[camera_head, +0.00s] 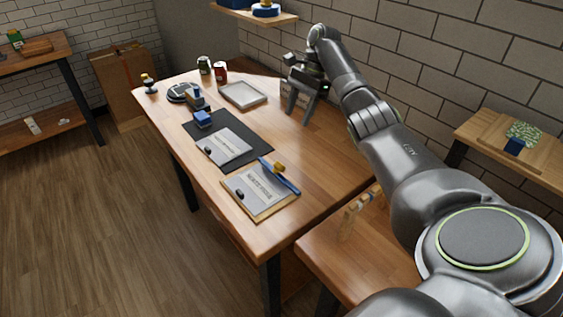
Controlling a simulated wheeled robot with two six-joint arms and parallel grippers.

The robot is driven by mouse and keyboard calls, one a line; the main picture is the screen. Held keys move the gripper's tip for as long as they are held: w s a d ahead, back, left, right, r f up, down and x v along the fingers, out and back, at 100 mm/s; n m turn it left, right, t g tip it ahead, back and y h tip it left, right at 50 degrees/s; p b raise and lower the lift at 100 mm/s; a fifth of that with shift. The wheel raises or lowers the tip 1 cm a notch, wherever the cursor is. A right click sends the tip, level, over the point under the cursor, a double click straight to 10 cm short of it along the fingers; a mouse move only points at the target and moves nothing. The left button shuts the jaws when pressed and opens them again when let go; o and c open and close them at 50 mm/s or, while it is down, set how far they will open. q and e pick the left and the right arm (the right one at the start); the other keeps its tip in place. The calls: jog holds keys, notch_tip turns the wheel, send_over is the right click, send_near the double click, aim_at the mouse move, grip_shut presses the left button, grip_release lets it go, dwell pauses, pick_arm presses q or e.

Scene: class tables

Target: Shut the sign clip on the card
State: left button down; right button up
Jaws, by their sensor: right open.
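My right gripper (299,116) is open, fingers pointing down, over the far right part of the wooden table (325,160). A pale card-like panel (296,97) shows between and behind its fingers. The gripper partly hides it, and I cannot tell whether it touches the fingers. The sign clip cannot be made out clearly there, nor whether it is open or shut. My left gripper is out of view.
A pale tray (242,94) lies left of the gripper. A dark mat (250,142) with a paper sheet (226,147) and a clipboard (262,190) lie nearer. Two cans (220,71) stand at the back. A brick wall (415,75) rises behind the table.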

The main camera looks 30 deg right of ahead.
jog(key=x, duration=0.3)
jog(key=p, duration=0.1)
send_over(277, 169)
jog(key=d, duration=0.4)
notch_tip(277, 169, down, 9)
jog(key=f, duration=0.1)
jog(key=a+f, duration=0.1)
jog(key=w+f, duration=0.1)
jog(key=shift+a, duration=0.25)
jog(key=shift+a+f, duration=0.15)
jog(key=shift+f, duration=0.2)
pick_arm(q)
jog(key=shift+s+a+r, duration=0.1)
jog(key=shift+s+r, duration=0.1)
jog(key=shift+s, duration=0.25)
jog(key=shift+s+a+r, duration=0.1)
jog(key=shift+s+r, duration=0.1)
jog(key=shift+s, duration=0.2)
pick_arm(e)
jog(key=shift+c, duration=0.3)
